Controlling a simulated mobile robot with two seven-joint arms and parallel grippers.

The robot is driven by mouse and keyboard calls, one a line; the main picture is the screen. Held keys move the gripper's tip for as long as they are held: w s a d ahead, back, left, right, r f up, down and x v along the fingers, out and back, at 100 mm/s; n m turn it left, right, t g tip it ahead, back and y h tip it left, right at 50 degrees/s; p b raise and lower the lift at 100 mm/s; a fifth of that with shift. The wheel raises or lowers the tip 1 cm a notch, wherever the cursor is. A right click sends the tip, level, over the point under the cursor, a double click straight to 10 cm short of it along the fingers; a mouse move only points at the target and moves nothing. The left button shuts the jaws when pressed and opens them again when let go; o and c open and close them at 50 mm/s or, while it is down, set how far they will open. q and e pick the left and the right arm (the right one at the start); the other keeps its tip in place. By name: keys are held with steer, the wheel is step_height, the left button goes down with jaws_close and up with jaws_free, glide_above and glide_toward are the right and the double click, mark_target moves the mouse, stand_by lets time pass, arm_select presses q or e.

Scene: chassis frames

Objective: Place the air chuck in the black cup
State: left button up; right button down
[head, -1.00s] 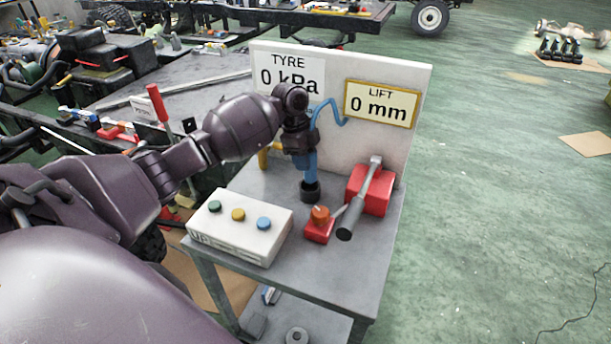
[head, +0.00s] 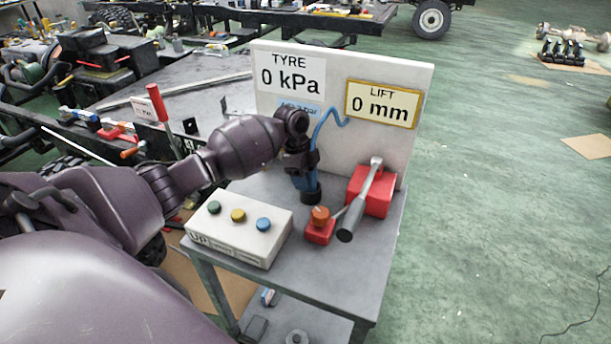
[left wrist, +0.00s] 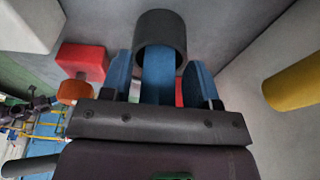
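The black cup (head: 311,194) stands on the grey cart top, in front of the white panel. In the left wrist view the cup (left wrist: 172,30) shows its open mouth toward me. The blue air chuck (left wrist: 158,78) reaches into that mouth; how deep its end sits is hidden. My left gripper (left wrist: 160,72) is over the cup, with one blue finger on each side of the chuck and a visible gap on both sides. In the head view my left gripper (head: 305,182) hides most of the chuck. My right gripper is not in view.
The white button box (head: 240,232), a red base with an orange knob (head: 320,216) and a red block with a grey lever (head: 369,195) stand close around the cup. The white panel (head: 400,140) rises behind. A blue hose (head: 325,118) runs along it.

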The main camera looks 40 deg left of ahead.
arm_select(q)
steer(key=shift+o, duration=0.2)
steer(key=shift+r, duration=0.1)
steer(key=shift+a+r, duration=0.1)
steer(key=shift+r, duration=0.15)
steer(key=p+v, duration=0.1)
steer(key=v, duration=1)
steer(key=shift+r, duration=0.2)
